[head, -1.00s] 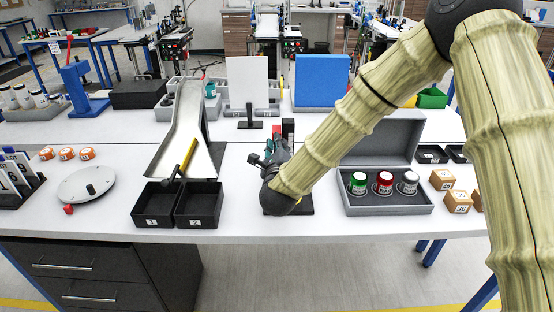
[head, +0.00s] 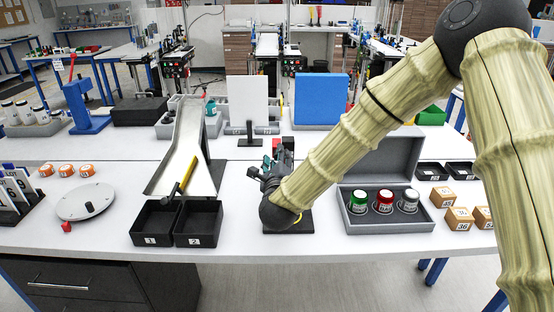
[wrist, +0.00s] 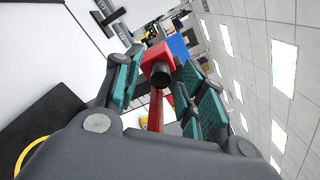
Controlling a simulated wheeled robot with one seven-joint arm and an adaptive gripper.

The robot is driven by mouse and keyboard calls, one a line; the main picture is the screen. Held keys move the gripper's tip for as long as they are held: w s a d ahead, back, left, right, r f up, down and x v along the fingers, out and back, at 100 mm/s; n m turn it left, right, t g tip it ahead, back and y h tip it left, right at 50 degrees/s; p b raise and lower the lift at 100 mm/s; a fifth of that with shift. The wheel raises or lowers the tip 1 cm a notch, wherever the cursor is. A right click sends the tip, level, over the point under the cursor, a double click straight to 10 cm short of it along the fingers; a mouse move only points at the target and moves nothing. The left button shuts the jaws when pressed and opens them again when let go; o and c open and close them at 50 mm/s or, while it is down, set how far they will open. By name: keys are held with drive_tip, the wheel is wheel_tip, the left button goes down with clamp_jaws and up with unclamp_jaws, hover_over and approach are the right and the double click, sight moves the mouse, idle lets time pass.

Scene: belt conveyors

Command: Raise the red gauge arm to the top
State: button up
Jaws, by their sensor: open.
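A red block with a black round knob (wrist: 160,72) shows in the wrist view, with a red bar running down below it; I take it to be the gauge arm. In the head view a red part (head: 289,143) shows just behind my gripper (head: 266,172), above a dark base (head: 302,222). My arm hides most of the gauge there. In the wrist view my gripper (wrist: 155,85) is open, its teal-padded fingers on either side of the red block and knob. I cannot tell whether a pad touches it.
Two black bins (head: 156,224) and a metal chute (head: 187,150) stand to the left. A grey case (head: 388,222) with three capped jars is close on the right. A white panel (head: 248,100) and a blue panel (head: 320,98) stand behind.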

drive_tip(key=s, duration=1.2)
